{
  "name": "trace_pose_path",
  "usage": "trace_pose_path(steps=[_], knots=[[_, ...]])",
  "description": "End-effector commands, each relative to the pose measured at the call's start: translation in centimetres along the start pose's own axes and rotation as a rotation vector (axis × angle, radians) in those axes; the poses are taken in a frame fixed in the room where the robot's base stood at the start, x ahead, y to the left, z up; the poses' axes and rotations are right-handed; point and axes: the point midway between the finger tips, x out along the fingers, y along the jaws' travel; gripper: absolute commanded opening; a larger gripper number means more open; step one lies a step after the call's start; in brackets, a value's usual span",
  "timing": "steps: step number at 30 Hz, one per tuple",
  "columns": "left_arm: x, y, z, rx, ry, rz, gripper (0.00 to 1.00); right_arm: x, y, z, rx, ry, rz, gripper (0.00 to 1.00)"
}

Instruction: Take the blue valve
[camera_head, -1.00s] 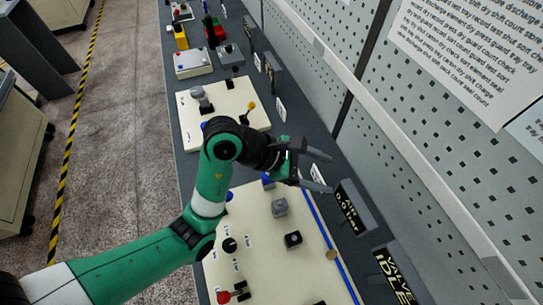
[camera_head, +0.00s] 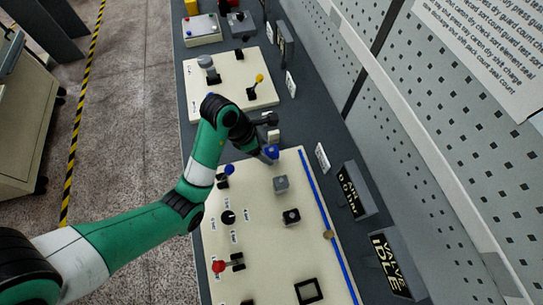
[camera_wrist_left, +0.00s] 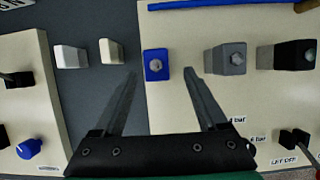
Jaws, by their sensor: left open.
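The blue valve, a small blue block with a hexagonal fitting on top, sits at the edge of the cream panel in the left wrist view (camera_wrist_left: 156,66). It also shows in the head view (camera_head: 271,153), just beyond my left wrist. My left gripper (camera_wrist_left: 160,74) is open and empty, its two fingers pointing toward the valve. The valve appears between the fingertips and a little past them; no contact shows. In the head view my left gripper (camera_head: 263,140) hangs over this edge of the panel, its fingers partly hidden. My right gripper is not in view.
A grey block (camera_wrist_left: 225,59) and a black block (camera_wrist_left: 287,55) stand in line beside the valve. Two pale blocks (camera_wrist_left: 111,52) stand on the dark bench. The cream panel (camera_head: 258,250) bears knobs and levers; a perforated wall (camera_head: 450,160) runs along the right.

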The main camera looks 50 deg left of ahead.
Motion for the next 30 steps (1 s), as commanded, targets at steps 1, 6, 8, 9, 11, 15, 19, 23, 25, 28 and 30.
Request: trace_pose_path(steps=[1,6,8,9,11,15,19,23,25,28,30], knots=[[0.1,0.0,0.0,0.000,-0.001,0.001,0.75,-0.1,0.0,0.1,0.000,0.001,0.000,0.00],[0.8,0.1,0.0,0.000,0.000,0.000,0.75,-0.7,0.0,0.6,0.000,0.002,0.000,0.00],[1.6,0.1,-0.1,0.000,0.000,0.000,0.75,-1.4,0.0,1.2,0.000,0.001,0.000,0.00],[2.3,0.2,-0.1,0.000,0.000,0.000,0.75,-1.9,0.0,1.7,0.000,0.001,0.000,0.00],[3.2,0.3,-0.1,0.001,-0.001,0.001,0.75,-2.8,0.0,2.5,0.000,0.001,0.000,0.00],[5.1,0.3,0.1,0.000,0.001,-0.001,0.75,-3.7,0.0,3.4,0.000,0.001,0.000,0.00],[5.2,0.3,0.3,0.000,0.000,0.000,0.75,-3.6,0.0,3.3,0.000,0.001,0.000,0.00],[5.1,0.3,0.3,0.000,-0.001,0.000,0.75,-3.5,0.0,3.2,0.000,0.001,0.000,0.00],[5.1,0.3,0.3,0.000,-0.001,0.000,0.62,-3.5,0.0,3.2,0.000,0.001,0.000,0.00],[5.1,0.3,0.3,0.000,-0.001,0.000,0.44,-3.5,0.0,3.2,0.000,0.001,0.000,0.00],[5.1,0.3,0.3,0.000,-0.001,0.000,0.32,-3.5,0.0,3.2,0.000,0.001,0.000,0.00]])
